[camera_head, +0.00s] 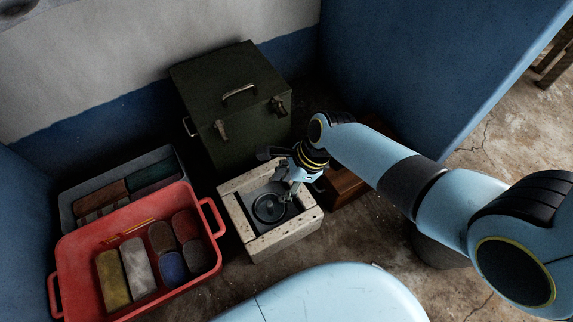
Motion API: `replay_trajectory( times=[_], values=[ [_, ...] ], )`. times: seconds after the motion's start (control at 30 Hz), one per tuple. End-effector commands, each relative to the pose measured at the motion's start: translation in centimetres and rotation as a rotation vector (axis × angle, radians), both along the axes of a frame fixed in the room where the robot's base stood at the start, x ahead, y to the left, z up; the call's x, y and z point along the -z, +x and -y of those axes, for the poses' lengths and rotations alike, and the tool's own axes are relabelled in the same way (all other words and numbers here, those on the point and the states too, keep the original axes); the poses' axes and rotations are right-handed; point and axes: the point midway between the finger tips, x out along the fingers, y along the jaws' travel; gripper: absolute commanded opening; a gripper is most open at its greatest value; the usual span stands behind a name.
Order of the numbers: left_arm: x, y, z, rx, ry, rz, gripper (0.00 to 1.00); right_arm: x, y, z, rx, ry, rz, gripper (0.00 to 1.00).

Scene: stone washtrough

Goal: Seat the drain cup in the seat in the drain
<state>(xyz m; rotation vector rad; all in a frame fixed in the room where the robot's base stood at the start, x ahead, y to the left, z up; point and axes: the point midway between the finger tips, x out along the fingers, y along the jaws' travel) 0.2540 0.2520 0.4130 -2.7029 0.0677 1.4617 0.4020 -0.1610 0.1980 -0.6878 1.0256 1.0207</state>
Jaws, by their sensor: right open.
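A pale stone trough (246,230) with a dark square basin stands on the floor at the middle of the head view. A dark round piece (266,209) with a raised rim lies in the basin. I cannot tell whether it is the drain cup, the drain, or the cup sitting in the drain's seat. My right gripper (287,194) is open and points down over the right back part of the basin, close to the round piece's rim. Its fingers hide a little of that rim, and I cannot tell if they touch it. My left gripper is out of view.
A dark green latched chest (225,90) stands behind the trough. A red crate (85,250) of coloured blocks stands at left, with a grey crate (72,222) behind it. A brown wooden box (345,186) is right of the trough.

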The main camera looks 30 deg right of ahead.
Motion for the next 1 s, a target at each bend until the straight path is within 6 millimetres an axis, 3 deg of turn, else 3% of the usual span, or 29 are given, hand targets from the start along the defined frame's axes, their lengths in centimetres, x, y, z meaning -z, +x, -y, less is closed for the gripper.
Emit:
replay_trajectory(
  times=[0.4, 0.57, 0.67, 0.8, 1.0],
  values=[
    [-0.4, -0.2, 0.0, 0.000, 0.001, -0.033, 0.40, -0.3, -0.3, 0.3, -0.012, -0.006, 0.005, 0.41],
    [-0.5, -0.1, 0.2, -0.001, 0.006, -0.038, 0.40, -1.3, -3.2, 2.2, -0.244, -0.115, 0.131, 0.41],
    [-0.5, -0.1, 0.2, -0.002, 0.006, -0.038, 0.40, -3.7, -6.5, 4.4, -0.561, -0.269, 0.280, 0.41],
    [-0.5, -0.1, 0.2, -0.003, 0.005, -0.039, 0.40, -9.6, -10.9, 7.1, -1.086, -0.532, 0.465, 0.41],
    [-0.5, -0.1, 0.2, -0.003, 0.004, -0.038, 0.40, -18.3, -14.2, 8.9, -1.667, -0.829, 0.588, 0.41]
  ],
)
